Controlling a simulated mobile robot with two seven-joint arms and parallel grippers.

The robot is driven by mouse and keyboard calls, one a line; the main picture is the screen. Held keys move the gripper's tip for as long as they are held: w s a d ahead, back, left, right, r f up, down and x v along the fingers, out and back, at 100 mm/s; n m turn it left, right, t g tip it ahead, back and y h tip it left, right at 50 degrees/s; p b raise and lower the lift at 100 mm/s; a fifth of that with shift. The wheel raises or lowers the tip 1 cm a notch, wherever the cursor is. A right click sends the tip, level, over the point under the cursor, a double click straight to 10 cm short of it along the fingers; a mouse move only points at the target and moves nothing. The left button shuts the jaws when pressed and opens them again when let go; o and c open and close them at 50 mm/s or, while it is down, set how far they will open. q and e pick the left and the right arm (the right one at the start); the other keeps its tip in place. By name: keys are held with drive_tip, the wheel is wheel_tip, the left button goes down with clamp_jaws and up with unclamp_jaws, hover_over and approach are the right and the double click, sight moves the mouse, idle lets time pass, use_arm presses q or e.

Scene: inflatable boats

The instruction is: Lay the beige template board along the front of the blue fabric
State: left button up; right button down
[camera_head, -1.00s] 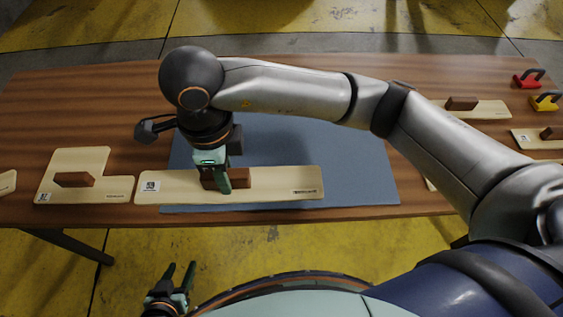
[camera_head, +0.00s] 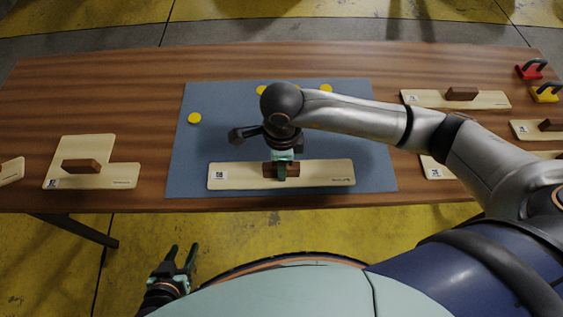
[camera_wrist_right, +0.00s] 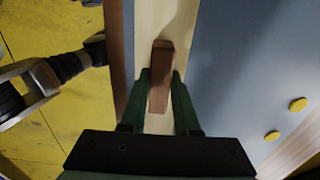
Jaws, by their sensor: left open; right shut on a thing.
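The long beige template board (camera_head: 230,177) lies over the front part of the blue fabric (camera_head: 205,150), its length along the table's front edge. A strip of blue shows in front of it. My right gripper (camera_head: 281,172) is shut on the brown block handle at the board's middle. The right wrist view shows the fingers (camera_wrist_right: 160,92) on either side of the handle, with the beige board (camera_wrist_right: 158,22) under it and the blue fabric (camera_wrist_right: 230,70) beside it. Whether the board touches the fabric is hard to tell. My left gripper (camera_head: 182,258) is open and empty, below the table's front edge.
Yellow discs (camera_head: 194,118) lie on the fabric's left and back parts. An L-shaped beige board (camera_head: 110,170) with a brown handle lies at the left. More beige boards (camera_head: 490,99) and red (camera_head: 530,70) and yellow (camera_head: 544,93) handled blocks lie at the right.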

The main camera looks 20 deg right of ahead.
drive_tip(key=shift+f, duration=0.2)
drive_tip(key=c, duration=0.6)
unclamp_jaws()
drive_tip(key=shift+r, duration=0.1)
drive_tip(key=shift+c, duration=0.2)
wheel_tip(320, 180, up, 12)
drive_tip(key=shift+r+b, duration=0.15)
drive_tip(key=shift+b, duration=0.2)
